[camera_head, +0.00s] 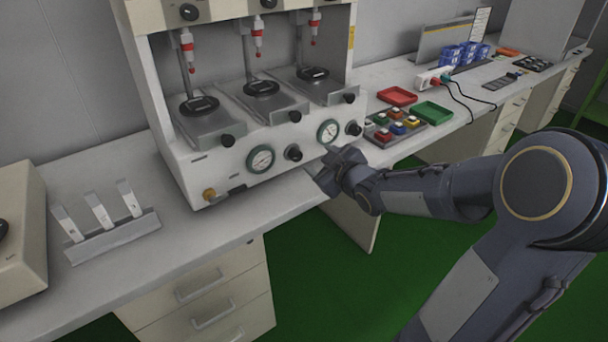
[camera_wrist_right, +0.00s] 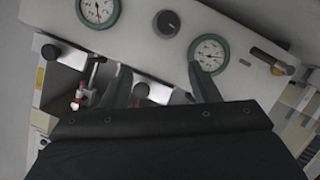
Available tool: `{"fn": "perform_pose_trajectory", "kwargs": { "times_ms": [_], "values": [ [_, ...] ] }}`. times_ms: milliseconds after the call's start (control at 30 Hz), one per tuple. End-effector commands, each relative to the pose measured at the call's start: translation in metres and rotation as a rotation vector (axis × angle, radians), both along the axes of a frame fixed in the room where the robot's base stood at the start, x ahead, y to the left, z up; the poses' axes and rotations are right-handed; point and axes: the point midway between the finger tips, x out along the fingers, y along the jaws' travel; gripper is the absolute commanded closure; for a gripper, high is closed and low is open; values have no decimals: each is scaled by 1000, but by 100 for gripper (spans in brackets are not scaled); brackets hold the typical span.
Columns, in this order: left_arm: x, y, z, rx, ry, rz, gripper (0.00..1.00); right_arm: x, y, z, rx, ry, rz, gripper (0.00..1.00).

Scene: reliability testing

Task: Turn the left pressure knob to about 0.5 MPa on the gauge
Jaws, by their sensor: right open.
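The tester's front panel has two round dial gauges and dark round knobs. The left pressure knob (camera_head: 293,152) sits just right of the left gauge (camera_head: 260,159). In the right wrist view, which looks turned around, this knob (camera_wrist_right: 166,24) lies between the left gauge (camera_wrist_right: 209,54) and the right gauge (camera_wrist_right: 97,12). The needles are too small to read surely. My right gripper (camera_head: 322,175) is in front of the panel, below the right gauge (camera_head: 328,131). In the wrist view its two fingers (camera_wrist_right: 159,72) are apart and empty, with the knob beyond their tips. My left gripper is out of view.
A right-hand knob (camera_head: 353,128) and a brass fitting (camera_head: 209,194) also stick out of the panel. A button box (camera_head: 392,128), a red tray (camera_head: 398,96) and a green tray (camera_head: 431,112) stand to the right. A rack (camera_head: 112,236) stands at left.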

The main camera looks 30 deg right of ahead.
Motion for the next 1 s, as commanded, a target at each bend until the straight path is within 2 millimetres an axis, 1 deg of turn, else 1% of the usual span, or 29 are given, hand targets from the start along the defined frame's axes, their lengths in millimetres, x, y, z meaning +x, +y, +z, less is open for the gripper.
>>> {"fn": "perform_pose_trajectory", "kwargs": {
  "times_ms": [33, 100, 233, 300, 433, 800, 900, 1000],
  "values": [
    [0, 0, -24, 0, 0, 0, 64, 15, -8, -34, -48, -52, 49, 45],
    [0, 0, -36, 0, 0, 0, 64, 28, -11, -51, -107, -138, 119, 45],
    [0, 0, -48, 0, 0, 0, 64, 39, -12, -70, -167, -255, 212, 45],
    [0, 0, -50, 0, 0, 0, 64, 40, -11, -74, -180, -292, 239, 45],
    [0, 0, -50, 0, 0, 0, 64, 48, -9, -74, -190, -318, 260, 45],
    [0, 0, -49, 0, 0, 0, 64, 103, 0, -73, -189, -318, 258, 45],
    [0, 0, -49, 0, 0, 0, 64, 112, 1, -73, -188, -317, 256, 45],
    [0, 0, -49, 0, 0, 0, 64, 117, 2, -73, -188, -317, 256, 45]
  ]
}}
